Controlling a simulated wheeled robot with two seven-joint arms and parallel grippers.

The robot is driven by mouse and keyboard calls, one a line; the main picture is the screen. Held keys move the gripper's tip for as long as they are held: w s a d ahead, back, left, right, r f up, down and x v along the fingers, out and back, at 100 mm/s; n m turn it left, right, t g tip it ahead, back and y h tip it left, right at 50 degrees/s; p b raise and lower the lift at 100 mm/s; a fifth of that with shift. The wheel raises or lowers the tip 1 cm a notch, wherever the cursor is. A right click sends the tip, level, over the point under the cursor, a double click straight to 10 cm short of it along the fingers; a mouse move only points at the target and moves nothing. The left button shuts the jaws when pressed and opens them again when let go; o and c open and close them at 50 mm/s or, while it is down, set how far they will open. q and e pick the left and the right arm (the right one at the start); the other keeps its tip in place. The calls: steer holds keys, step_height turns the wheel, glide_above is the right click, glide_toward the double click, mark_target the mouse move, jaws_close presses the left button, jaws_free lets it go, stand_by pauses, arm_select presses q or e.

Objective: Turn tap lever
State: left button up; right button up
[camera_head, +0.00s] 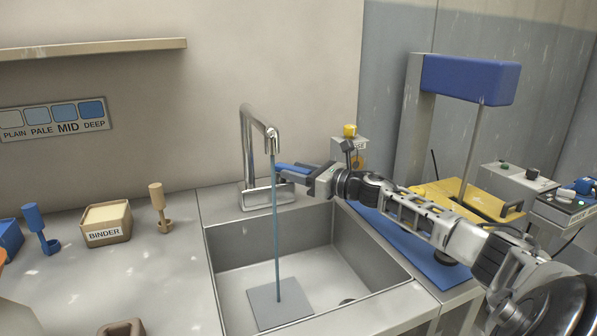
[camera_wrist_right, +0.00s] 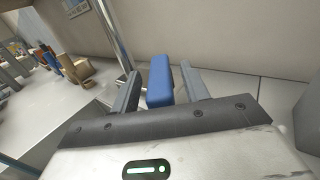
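The chrome tap (camera_head: 247,150) stands at the back of the sink, and a thin blue stream (camera_head: 277,230) runs from its spout to the sink floor. Its blue lever (camera_head: 290,167) points right from the base. My right gripper (camera_head: 287,173) reaches in from the right at the lever. In the right wrist view the lever (camera_wrist_right: 160,80) lies between the two fingers of my right gripper (camera_wrist_right: 158,88), with a narrow gap on each side, so the gripper is open around it. The tap's column (camera_wrist_right: 112,40) shows beyond the left finger. My left gripper is not in view.
The steel sink (camera_head: 345,250) has a grey square plate (camera_head: 279,303) on its floor. A binder box (camera_head: 106,224), a wooden tool (camera_head: 158,205) and a blue tool (camera_head: 38,225) stand on the left counter. A press with a blue head (camera_head: 470,78) and yellow block stands at right.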

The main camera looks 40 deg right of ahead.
mark_target(299, 168)
steer(key=shift+r, duration=0.15)
steer(key=shift+r, duration=0.3)
step_height(299, 168, up, 3)
steer(key=shift+f, duration=0.2)
arm_select(q)
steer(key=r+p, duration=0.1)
steer(key=p, duration=0.2)
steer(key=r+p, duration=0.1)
steer(key=p, duration=0.3)
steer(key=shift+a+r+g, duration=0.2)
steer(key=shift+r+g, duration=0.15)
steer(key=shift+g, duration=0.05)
arm_select(e)
steer(key=s+a+r, duration=0.9)
steer(key=s, duration=0.1)
steer(key=shift+s+a+r, duration=0.15)
steer(key=shift+s+r, duration=0.1)
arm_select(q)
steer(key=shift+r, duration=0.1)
